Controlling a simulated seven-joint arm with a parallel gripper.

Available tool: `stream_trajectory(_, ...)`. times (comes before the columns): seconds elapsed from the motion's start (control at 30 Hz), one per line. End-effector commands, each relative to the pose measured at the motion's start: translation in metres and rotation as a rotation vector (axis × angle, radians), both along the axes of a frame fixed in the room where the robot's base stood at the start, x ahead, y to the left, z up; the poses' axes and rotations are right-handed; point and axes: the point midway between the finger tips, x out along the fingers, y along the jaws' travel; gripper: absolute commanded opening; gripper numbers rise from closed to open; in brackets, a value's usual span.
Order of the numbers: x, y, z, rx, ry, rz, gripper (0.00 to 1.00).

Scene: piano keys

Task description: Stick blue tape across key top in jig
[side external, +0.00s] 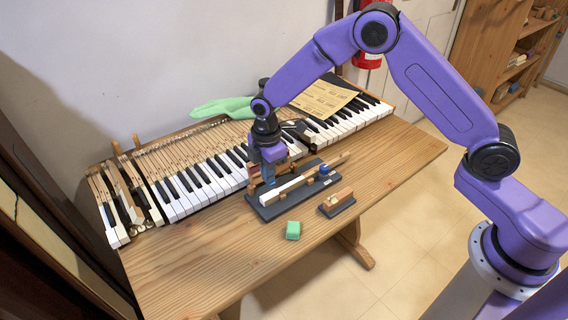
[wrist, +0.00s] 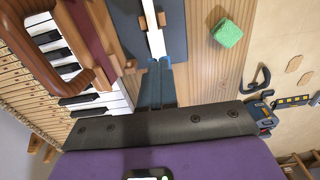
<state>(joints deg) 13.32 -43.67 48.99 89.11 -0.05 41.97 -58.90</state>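A piano key (side external: 291,184) with a white front and a bare wood rear lies along the dark jig (side external: 268,214) at the table's front. The key's white end also shows in the wrist view (wrist: 156,42). My gripper (side external: 270,186) points down over the key's white end; its fingertips (wrist: 160,63) look close together beside that end. I cannot tell whether they touch the key or hold tape between them. A small blue piece (side external: 324,170) sits at the jig's right part; whether it is the blue tape is unclear.
A wooden block on a dark base (side external: 337,202) and a green block (side external: 293,230) are on the table in front of the jig. The piano keyboard (side external: 180,196) lies behind. A green cloth (side external: 222,107) and paper (side external: 325,99) lie farther back. The table's front left is clear.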

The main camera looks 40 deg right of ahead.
Motion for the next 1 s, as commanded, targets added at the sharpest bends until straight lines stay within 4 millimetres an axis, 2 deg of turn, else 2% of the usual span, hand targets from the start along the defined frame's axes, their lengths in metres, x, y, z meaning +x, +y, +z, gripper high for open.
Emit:
stream_trajectory(0.37, 0.004, 0.002, -0.012, 0.0, -0.001, -0.001, 0.0)
stream_trajectory(0.73, 0.003, 0.002, -0.033, 0.0, 0.0, -0.001, 0.0)
stream_trajectory(1.0, 0.003, 0.002, -0.038, 0.001, -0.001, -0.001, 0.0)
